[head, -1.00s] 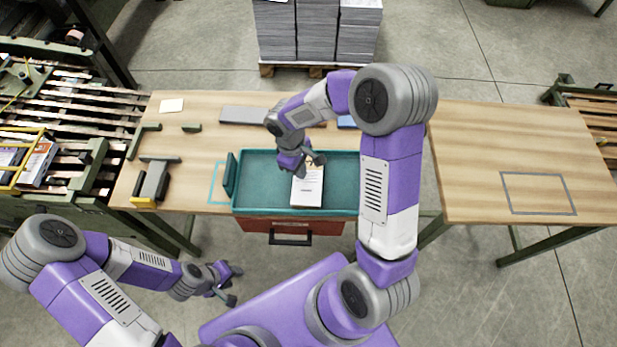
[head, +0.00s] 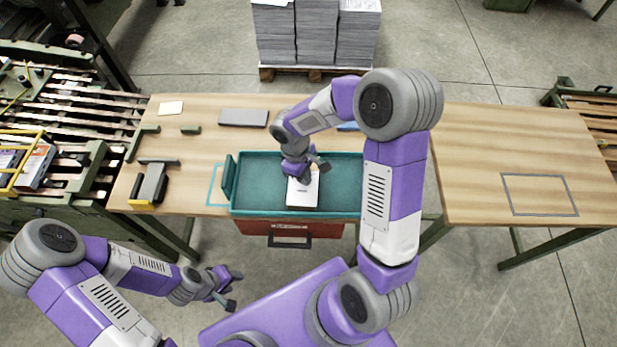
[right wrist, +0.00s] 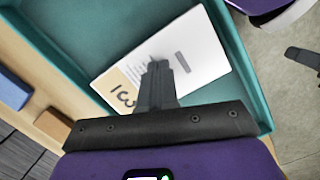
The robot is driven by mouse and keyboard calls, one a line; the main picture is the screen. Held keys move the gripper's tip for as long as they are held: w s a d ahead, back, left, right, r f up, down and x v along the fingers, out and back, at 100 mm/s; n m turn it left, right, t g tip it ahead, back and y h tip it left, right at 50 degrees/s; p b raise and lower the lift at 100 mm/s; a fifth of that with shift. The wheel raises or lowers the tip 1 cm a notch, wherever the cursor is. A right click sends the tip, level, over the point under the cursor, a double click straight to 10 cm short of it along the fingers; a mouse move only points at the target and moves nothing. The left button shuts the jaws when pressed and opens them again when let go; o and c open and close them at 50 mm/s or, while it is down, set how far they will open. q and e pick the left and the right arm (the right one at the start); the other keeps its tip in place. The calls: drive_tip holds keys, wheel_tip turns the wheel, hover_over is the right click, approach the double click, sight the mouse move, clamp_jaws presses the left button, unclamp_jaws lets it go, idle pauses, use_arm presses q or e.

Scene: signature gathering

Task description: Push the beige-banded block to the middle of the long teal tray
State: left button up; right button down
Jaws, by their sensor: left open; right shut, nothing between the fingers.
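My right gripper (head: 314,176) is shut and empty over the block's back part, and hides that part in the head view. Its fingers also show in the right wrist view (right wrist: 160,80), in front of the block. I cannot tell whether they touch it. My left gripper (head: 236,289) is open and empty, in front of the table.
The tray's walls stand around the block, with bare floor to its left and right. A red drawer front with a dark handle (head: 290,241) is below the tray. A grey slab (head: 243,117) and a dark stand (head: 153,184) rest on the wooden table. The right table (head: 480,150) is clear.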

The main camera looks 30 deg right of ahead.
drive_tip(key=shift+a+f, duration=0.2)
drive_tip(key=shift+f, duration=0.05)
drive_tip(key=shift+r+p, duration=0.3)
drive_tip(key=shift+p, duration=0.05)
drive_tip(key=shift+w+r+p, duration=0.3)
drive_tip(key=shift+p, duration=0.05)
drive_tip(key=shift+s, duration=0.15)
drive_tip(key=shift+w+a, duration=0.2)
drive_tip(key=shift+w, duration=0.05)
drive_tip(key=w+a, duration=0.2)
drive_tip(key=w, duration=0.1)
drive_tip(key=w+a+p, duration=0.1)
drive_tip(key=w+a, duration=0.1)
drive_tip(key=w, duration=0.1)
drive_tip(key=w+a, duration=0.2)
drive_tip(key=w, duration=0.1)
drive_tip(key=shift+w+r+p, duration=0.1)
drive_tip(key=shift+w+p, duration=0.2)
drive_tip(key=shift+p, duration=0.1)
